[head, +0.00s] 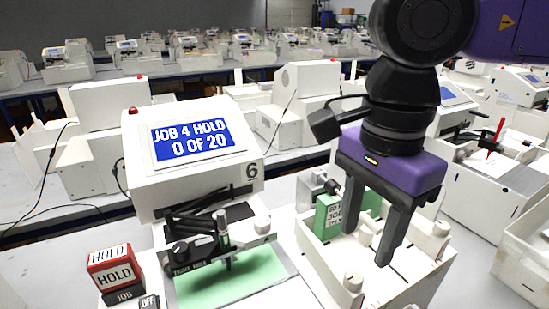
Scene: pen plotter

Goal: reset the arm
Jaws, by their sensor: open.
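My gripper (369,222) is open and points down at the right of the middle. My purple and black arm reaches in from the top right. The plotter (195,185) has a blue screen (190,138) reading "JOB 4 HOLD 0 OF 20".
A red and white HOLD block (111,268) stands at the front left, near a small OFF switch (149,302). A green box (328,217) sits behind my gripper. More plotters (495,185) fill the benches to the right and behind. Dark cables trail at the left.

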